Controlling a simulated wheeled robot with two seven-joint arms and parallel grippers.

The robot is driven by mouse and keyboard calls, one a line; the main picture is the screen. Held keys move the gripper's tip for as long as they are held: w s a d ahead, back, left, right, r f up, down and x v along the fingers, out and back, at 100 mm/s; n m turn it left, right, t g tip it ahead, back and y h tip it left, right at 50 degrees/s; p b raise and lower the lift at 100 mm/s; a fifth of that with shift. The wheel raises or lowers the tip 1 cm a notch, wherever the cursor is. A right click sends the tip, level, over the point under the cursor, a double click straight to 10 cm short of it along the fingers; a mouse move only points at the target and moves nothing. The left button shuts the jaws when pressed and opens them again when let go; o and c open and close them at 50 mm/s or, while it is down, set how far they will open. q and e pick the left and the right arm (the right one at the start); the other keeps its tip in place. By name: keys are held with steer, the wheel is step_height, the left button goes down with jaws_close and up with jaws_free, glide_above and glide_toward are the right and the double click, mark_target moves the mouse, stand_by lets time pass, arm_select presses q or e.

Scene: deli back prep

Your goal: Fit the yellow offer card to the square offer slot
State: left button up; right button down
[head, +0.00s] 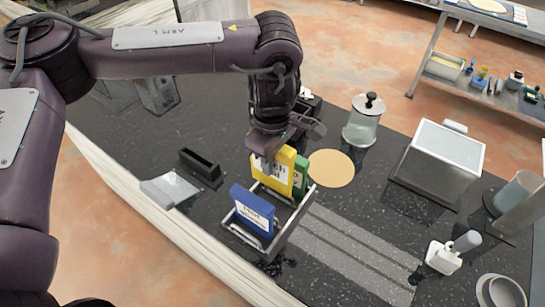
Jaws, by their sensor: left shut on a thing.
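The yellow offer card (272,175) is upright, with dark lettering on a pale panel. My left gripper (267,160) points down and is shut on the card's top edge. The card is at the back part of a grey metal rack (283,232). A green card (300,174) stands close behind it and is partly hidden. A blue card (253,208) stands tilted in the front part of the rack. The square slot cannot be told apart, and whether the yellow card's bottom is seated is hidden. My right gripper is not in view.
A round tan board (331,168) lies right of the rack. A black open box (200,165) is at its left. A lidded glass jar (364,120), a clear-topped bin (439,160) and a white dispenser (442,257) stand farther right. The striped counter area in front is clear.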

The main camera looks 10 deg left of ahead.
arm_select(q)
steer(key=b, duration=0.3)
glide_above(273, 187)
steer(key=shift+w+a+f, duration=0.1)
steer(key=shift+w+f, duration=0.05)
steer(key=shift+f, duration=0.85)
steer(key=shift+w+a+f, duration=0.1)
steer(key=shift+w+f, duration=0.05)
steer(key=shift+f, duration=1.1)
steer(key=shift+f, duration=0.1)
steer(key=shift+f+b, duration=0.35)
steer(key=shift+b, duration=0.1)
steer(key=shift+r+p, duration=0.1)
steer(key=shift+p, duration=0.2)
steer(key=shift+f+b, duration=2.2)
steer(key=shift+f, duration=0.65)
